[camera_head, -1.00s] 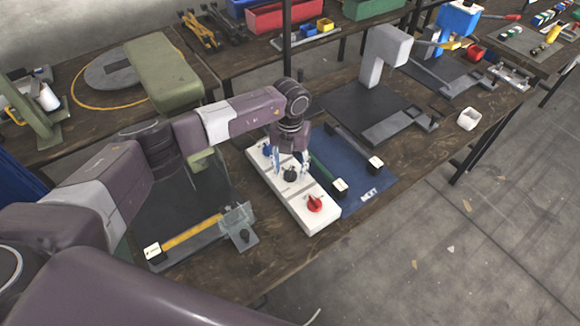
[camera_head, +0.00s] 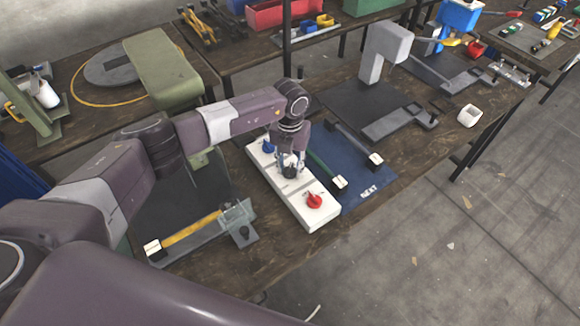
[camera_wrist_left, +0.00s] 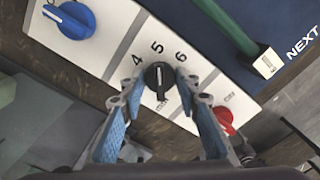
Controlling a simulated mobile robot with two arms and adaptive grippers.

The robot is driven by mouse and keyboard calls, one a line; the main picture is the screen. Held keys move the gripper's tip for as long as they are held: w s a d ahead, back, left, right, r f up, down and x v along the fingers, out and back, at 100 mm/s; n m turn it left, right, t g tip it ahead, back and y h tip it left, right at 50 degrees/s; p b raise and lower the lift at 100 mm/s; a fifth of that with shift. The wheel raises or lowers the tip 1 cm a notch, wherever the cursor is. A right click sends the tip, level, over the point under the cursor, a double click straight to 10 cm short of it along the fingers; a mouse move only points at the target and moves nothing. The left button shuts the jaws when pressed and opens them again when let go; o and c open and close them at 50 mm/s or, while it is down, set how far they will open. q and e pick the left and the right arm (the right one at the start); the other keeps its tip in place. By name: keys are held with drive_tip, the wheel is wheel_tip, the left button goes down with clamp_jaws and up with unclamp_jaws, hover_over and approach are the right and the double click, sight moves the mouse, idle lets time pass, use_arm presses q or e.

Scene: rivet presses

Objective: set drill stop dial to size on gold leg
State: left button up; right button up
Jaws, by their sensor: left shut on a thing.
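The black dial (camera_head: 290,173) is the middle knob on a white panel (camera_head: 322,217). In the left wrist view the black dial (camera_wrist_left: 159,80) has a white pointer line directed roughly at the 5, with 4 and 6 on either side. My left gripper (camera_head: 291,163) reaches down over the panel and is shut on this dial, its blue-padded fingers (camera_wrist_left: 160,85) on both sides of it. The gold leg (camera_head: 192,233) lies on the dark press base at the left, with a white tag (camera_head: 152,247) at its near end; its writing is too small to read. My right gripper is not in view.
A blue knob (camera_head: 268,147) and a red knob (camera_head: 314,201) flank the black dial. A blue mat (camera_head: 372,196) marked NEXT, with a green leg (camera_head: 322,168), lies right of the panel. A grey press (camera_head: 385,50) stands farther right.

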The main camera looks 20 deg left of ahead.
use_arm(q)
drive_tip(key=shift+w+f+m+b, duration=0.1)
drive_tip(key=shift+m+b, duration=0.5)
drive_tip(key=shift+b, duration=0.25)
drive_tip(key=m+b, duration=0.5)
drive_tip(key=shift+m+b, duration=1)
drive_tip(key=shift+b, duration=0.25)
drive_tip(key=shift+r+m+b, duration=0.2)
drive_tip(key=shift+m+b, duration=0.45)
drive_tip(key=shift+m, duration=0.15)
drive_tip(key=o, duration=1.2)
drive_tip(key=shift+c, duration=0.2)
